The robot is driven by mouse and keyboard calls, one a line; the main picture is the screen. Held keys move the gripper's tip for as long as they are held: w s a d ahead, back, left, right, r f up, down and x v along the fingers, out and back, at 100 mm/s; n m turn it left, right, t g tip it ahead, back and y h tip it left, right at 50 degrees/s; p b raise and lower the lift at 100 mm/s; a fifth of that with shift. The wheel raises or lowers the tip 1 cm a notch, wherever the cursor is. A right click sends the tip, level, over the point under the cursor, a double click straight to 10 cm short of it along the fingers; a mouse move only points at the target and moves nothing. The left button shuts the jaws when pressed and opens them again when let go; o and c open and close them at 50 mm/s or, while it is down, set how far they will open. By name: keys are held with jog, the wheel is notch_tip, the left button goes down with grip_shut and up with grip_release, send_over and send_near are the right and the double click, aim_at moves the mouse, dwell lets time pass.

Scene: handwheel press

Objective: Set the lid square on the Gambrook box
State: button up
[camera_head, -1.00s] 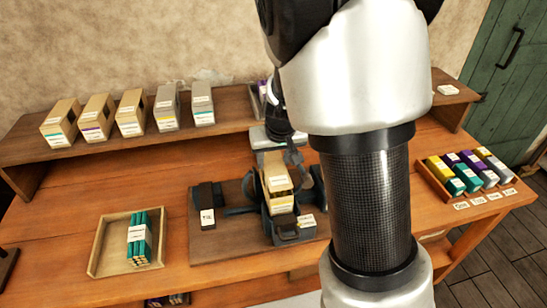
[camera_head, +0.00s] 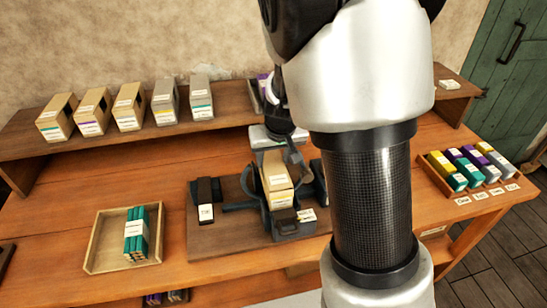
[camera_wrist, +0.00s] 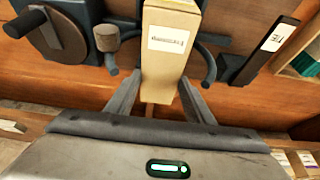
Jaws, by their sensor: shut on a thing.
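A tan lid (camera_wrist: 165,76) with a white label fills the top middle of the wrist view. In the head view the lid (camera_head: 274,168) lies over a tan box (camera_head: 281,199) with a yellow stripe, held in the dark press (camera_head: 292,229). The labels are too small to read. My gripper (camera_wrist: 160,88) is shut on the near end of the lid, one finger on each side. In the head view the gripper is mostly hidden by the press and my arm. The lid looks roughly in line with the box; whether it is fully seated I cannot tell.
A round handwheel (camera_wrist: 58,35) with a knob stands left in the wrist view. A dark labelled block (camera_head: 205,200) lies beside the press. A wooden tray (camera_head: 105,240) holds green packs. Several boxes (camera_head: 130,107) stand on the back shelf. A colour-striped rack (camera_head: 437,178) is right.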

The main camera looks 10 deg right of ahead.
jog(key=o, duration=1.1)
jog(key=shift+o, duration=0.2)
jog(key=p+v, duration=0.5)
jog(key=v, duration=1.2)
jog(key=shift+s, duration=0.15)
jog(key=shift+r, duration=0.1)
jog(key=shift+r+p, duration=0.4)
jog(key=shift+r, duration=0.1)
jog(key=shift+s, duration=0.1)
